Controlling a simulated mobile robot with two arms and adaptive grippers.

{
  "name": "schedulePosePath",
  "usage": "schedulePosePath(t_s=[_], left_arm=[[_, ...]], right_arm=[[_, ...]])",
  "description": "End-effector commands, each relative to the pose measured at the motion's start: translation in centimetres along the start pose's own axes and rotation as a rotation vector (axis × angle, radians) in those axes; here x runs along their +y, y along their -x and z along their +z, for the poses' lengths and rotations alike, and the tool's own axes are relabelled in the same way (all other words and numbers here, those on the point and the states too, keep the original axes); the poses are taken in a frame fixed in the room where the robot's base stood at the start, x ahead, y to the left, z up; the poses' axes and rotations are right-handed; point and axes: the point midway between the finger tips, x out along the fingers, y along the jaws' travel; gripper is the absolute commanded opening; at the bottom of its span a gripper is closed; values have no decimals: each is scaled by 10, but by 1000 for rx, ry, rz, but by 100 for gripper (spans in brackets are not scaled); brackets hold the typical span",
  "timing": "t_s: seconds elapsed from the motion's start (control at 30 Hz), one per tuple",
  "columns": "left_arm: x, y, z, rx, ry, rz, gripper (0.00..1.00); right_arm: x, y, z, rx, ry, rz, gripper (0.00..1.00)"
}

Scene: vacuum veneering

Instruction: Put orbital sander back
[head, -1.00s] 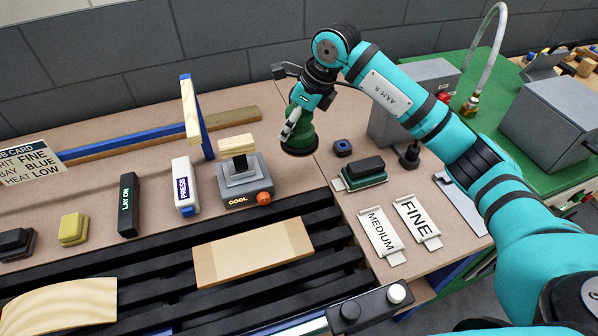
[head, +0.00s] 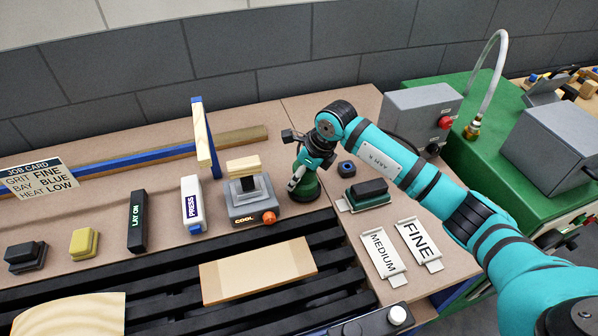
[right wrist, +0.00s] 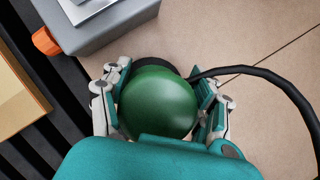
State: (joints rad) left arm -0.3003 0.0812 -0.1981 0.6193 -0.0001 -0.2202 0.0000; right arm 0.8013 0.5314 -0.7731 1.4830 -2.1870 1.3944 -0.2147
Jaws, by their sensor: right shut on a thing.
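The orbital sander (head: 308,188) is a round green tool with a dark base. My right gripper (head: 298,180) is shut on it. In the right wrist view the sander's smooth green dome (right wrist: 160,102) sits between the two fingers, and a black cable runs off to the right. It is at the bench, just right of the grey block marked COOL; I cannot tell whether its base touches the top. The fingers hide part of its sides. My left gripper is not in view.
The COOL block (head: 252,205) with an orange knob stands close left. A small blue-black piece (head: 346,169) and a green-black block (head: 368,193) lie to the right. FINE (head: 418,241) and MEDIUM (head: 382,252) plates lie front right. Black slats (head: 330,238) bear a veneered board (head: 258,270).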

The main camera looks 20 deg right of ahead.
Motion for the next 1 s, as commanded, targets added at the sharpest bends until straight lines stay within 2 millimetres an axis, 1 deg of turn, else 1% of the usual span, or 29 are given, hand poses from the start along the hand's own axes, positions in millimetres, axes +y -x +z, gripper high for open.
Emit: schedulePosePath(t_s=[0.17, 0.2, 0.37, 0.6, 0.7, 0.73, 0.87, 1.0], left_arm=[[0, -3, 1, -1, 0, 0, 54], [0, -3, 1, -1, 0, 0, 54], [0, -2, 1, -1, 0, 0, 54], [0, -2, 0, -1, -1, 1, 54], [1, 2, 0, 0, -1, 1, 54], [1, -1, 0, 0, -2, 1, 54], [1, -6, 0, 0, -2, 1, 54], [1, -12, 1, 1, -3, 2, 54]], right_arm=[[0, -1, 0, -4, 1, -1, 22], [0, -2, -1, 0, 1, 0, 63], [0, -2, -1, 0, 1, 0, 84], [0, -1, 0, 0, 1, 0, 84], [0, 3, 1, 0, 1, 0, 84], [0, 4, 0, -1, 1, -1, 84], [-2, 22, 1, -4, 3, -4, 84], [-2, 52, 0, -4, 3, -5, 84]])
